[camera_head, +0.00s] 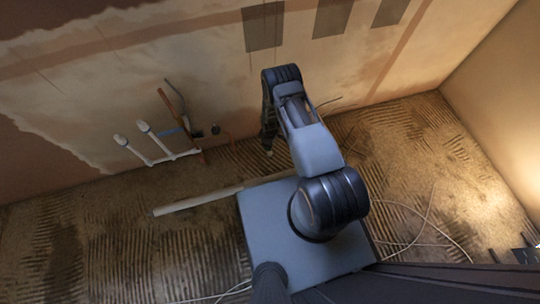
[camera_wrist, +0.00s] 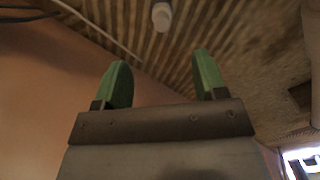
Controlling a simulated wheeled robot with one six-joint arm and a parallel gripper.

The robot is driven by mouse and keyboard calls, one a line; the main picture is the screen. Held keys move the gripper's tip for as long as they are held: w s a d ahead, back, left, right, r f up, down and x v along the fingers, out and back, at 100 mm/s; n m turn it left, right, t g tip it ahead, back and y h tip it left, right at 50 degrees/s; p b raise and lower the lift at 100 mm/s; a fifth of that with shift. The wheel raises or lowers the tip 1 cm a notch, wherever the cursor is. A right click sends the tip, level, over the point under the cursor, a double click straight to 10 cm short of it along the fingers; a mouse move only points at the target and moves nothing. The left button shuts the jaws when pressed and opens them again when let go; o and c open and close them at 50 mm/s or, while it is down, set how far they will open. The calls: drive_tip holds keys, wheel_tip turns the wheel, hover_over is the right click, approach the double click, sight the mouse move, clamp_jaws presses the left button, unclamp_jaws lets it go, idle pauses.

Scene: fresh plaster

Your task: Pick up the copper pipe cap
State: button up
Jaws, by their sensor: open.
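My gripper (camera_wrist: 161,60) is open and empty, with its two green fingers apart in the wrist view. Beyond the fingers, at the top edge of the wrist view, is a small pale, round-ended piece (camera_wrist: 161,16). It is clear of the fingers, and I cannot tell whether it is the copper pipe cap. In the head view my arm reaches toward the wall and its end hangs low near the wall's foot; the fingers are too small there to read. I make out no clear copper cap in the head view.
White pipes (camera_head: 157,143) and a copper-coloured pipe (camera_head: 174,109) stand by the wall (camera_head: 215,75), left of my arm. A long pale strip (camera_head: 197,200) lies on the ridged floor (camera_head: 110,245). Thin cables (camera_head: 425,220) trail at right. The floor right of my arm is mostly clear.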

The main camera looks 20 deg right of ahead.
sight(270, 153)
wheel_tip(270, 153, down, 13)
drive_tip(key=b, duration=0.5)
drive_tip(key=shift+s+r+b, duration=0.1)
drive_tip(key=shift+b, duration=0.3)
drive_tip(key=shift+r, duration=0.1)
drive_tip(key=c, duration=1)
drive_tip(key=shift+r, duration=0.1)
